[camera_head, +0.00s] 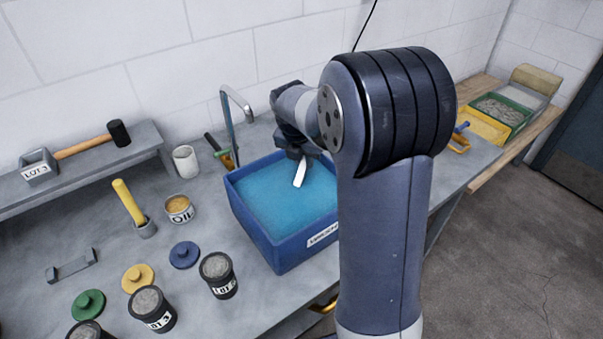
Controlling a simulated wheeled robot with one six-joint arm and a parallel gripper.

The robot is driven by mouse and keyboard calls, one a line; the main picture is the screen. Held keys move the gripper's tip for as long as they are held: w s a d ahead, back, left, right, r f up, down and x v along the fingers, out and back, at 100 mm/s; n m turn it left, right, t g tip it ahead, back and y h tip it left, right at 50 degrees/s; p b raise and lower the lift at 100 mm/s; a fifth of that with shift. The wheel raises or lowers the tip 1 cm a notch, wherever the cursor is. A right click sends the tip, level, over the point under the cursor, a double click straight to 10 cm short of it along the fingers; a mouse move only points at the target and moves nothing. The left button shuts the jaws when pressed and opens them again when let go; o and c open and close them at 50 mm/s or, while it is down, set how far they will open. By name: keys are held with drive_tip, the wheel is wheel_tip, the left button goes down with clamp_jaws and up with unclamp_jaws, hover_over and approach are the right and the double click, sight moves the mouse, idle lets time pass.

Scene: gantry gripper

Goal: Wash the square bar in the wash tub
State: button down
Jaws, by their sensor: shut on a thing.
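The wash tub (262,240) is a blue, open-topped box with a white label on its front, filled with light blue liquid. My gripper (300,160) is over the back right part of the tub, pointing down. It is shut on a pale, narrow bar (300,175), which looks like the square bar and hangs tilted. I cannot tell whether its lower end touches the liquid. My arm hides the tub's right side and the upper end of the bar.
A tap (232,115) stands behind the tub. A mallet (90,142) lies on the shelf. Coloured trays (502,110) stand far right.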

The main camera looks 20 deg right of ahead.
drive_tip(key=shift+r+p, duration=0.4)
wheel_tip(320, 180, up, 8)
drive_tip(key=p, duration=0.8)
wheel_tip(320, 180, up, 5)
hover_over(304, 163)
drive_tip(key=shift+f+b, duration=0.1)
drive_tip(key=shift+b, duration=0.3)
idle(0.8)
